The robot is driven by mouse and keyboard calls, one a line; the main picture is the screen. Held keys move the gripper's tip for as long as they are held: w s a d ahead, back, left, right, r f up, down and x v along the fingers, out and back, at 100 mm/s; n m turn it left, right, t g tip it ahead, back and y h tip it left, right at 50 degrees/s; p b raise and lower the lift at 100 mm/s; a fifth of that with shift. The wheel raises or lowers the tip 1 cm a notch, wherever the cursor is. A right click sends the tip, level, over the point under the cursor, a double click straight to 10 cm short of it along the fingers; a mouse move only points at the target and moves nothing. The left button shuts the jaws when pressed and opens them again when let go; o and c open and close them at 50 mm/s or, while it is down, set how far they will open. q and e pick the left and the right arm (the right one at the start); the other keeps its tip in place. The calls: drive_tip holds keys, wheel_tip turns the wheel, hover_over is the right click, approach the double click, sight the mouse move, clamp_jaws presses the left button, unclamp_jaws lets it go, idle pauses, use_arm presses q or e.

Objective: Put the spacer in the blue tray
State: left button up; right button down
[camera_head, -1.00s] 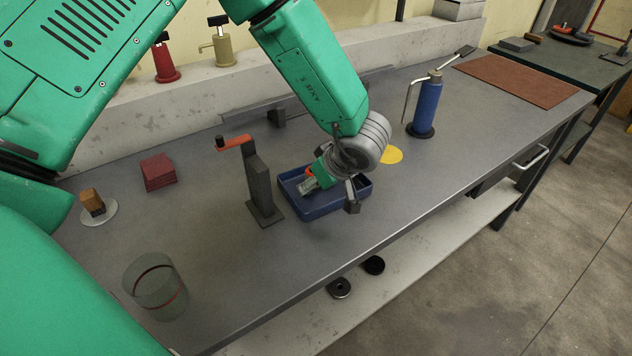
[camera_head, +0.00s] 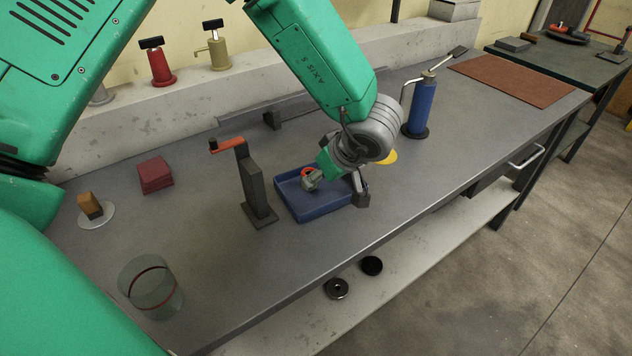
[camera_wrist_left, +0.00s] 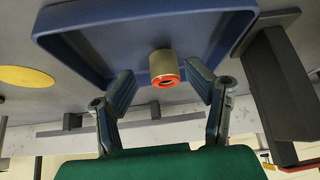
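The blue tray (camera_head: 318,210) lies on the bench, and its wall and floor show in the left wrist view (camera_wrist_left: 75,25). The spacer (camera_wrist_left: 162,63) is a short tan cylinder with an orange end ring around a dark hole. In the wrist view it is over the tray floor, between my left gripper's fingers, with a gap on each side. It looks set down in the tray, though its contact with the floor is not clear. My left gripper (camera_head: 337,190) is open above the tray, also in the wrist view (camera_wrist_left: 162,85).
A dark stand with an orange handle (camera_head: 254,185) stands close left of the tray. A blue bottle (camera_head: 420,108) stands to the right, and a yellow disc (camera_head: 388,158) lies behind the gripper. A glass jar (camera_head: 151,288) is near the front left. The bench front is clear.

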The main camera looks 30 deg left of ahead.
use_arm(q)
drive_tip(key=p+v, duration=0.1)
drive_tip(key=v, duration=0.7)
drive_tip(key=shift+r, duration=0.3)
drive_tip(key=shift+d, duration=0.1)
drive_tip(key=shift+r, duration=0.1)
